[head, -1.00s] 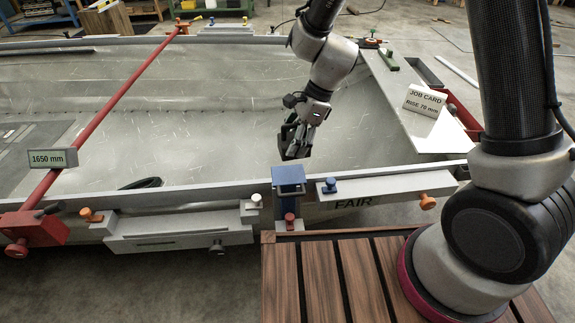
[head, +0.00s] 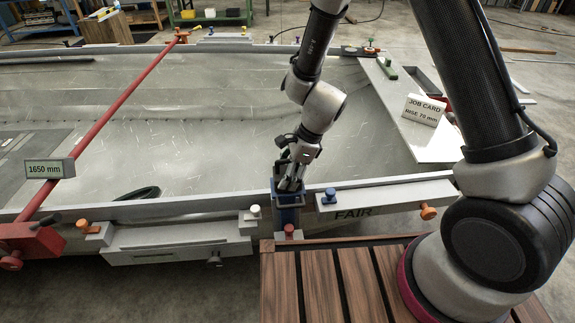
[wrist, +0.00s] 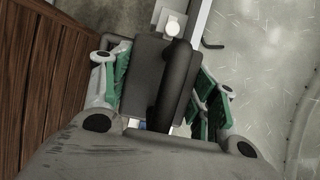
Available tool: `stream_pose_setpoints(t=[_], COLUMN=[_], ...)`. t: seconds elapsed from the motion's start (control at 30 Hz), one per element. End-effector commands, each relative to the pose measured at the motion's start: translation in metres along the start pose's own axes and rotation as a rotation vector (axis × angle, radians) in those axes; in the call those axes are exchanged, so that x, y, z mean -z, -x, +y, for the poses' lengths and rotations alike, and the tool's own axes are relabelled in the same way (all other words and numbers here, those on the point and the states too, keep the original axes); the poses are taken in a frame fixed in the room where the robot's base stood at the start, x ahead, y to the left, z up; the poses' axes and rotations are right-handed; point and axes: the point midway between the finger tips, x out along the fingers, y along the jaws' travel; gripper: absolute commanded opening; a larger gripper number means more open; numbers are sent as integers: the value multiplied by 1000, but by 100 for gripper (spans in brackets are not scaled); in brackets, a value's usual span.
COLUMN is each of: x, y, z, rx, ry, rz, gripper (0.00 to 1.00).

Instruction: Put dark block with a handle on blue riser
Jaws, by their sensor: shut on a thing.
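The dark block with a handle (wrist: 135,75) fills the middle of the wrist view, its thick dark handle (wrist: 174,85) running down the picture. My gripper (wrist: 158,88) is shut on it, with a green-padded finger on each side. In the head view my gripper (head: 290,184) points down right at the top of the blue riser (head: 288,215), which is clamped on the hull's near rim. The gripper covers the riser's top there, and the block is mostly hidden. I cannot tell whether the block touches the riser.
A grey FAIR bar (head: 385,194) with blue and orange knobs sits right of the riser. A grey clamp plate (head: 178,241) is to its left. A red bar (head: 110,95) crosses the hull (head: 210,135). A job card (head: 424,110) stands on the far-right plate. Wooden slats (head: 325,285) lie in front.

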Motion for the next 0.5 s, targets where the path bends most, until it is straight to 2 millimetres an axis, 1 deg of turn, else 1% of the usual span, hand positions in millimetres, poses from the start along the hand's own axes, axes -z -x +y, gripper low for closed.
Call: stream_pose_setpoints(t=[0.43,0.47,0.5], x=[2,2,2], y=[-5,-5,-5], z=[-1,0,0], rx=[1,0,0], ry=[1,1,1], rz=[-1,0,0], gripper=[0,62,70])
